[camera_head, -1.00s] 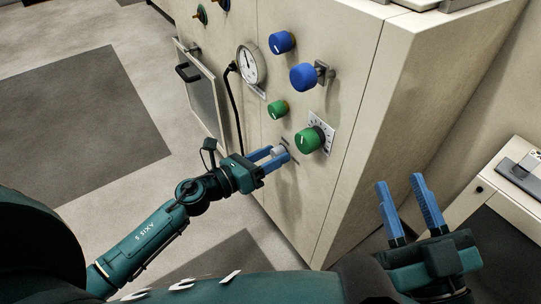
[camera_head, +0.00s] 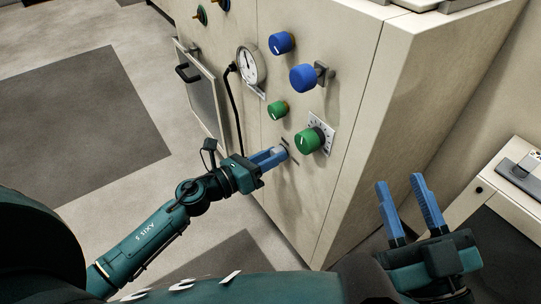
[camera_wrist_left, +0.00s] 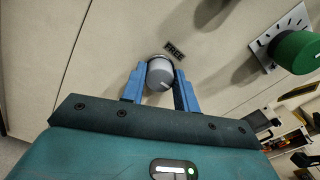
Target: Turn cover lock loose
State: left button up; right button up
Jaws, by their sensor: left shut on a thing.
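The cover lock is a small grey round knob (camera_wrist_left: 160,75) on the cabinet's front panel, with a label reading "FREE" (camera_wrist_left: 174,48) beside it in the left wrist view. My left gripper (camera_head: 274,156) has its blue fingers on either side of this knob and is shut on it. In the left wrist view the left gripper (camera_wrist_left: 160,88) shows one finger on each side of the knob. In the head view the fingers hide most of the knob. My right gripper (camera_head: 408,192) is open and empty, away from the panel at the lower right.
A green knob with a dial plate (camera_head: 309,141) sits just right of the lock. A smaller green knob (camera_head: 278,109), two blue knobs (camera_head: 303,78) and a gauge (camera_head: 250,66) are above. A low cabinet (camera_head: 500,185) stands at right.

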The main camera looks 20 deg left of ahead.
pick_arm(q)
jog(key=shift+n, duration=0.4)
jog(key=shift+f+n+p, duration=0.1)
jog(key=shift+n+p, duration=5.3)
jog(key=shift+n, duration=3.1)
pick_arm(e)
jog(key=shift+s+d+f+m+g+h, duration=0.15)
jog(key=shift+d+f+g+h, duration=0.2)
jog(key=shift+h, duration=0.3)
jog(key=shift+s+d+f+m+g+h, duration=0.1)
jog(key=shift+d+m+g+h, duration=0.1)
jog(key=shift+d+g+h, duration=0.35)
jog(key=shift+s+d+f+m+g+h, duration=0.15)
jog(key=shift+d+f+g+h, duration=0.1)
jog(key=shift+g+h, duration=0.4)
jog(key=shift+w+h, duration=0.1)
jog(key=shift+h, duration=0.15)
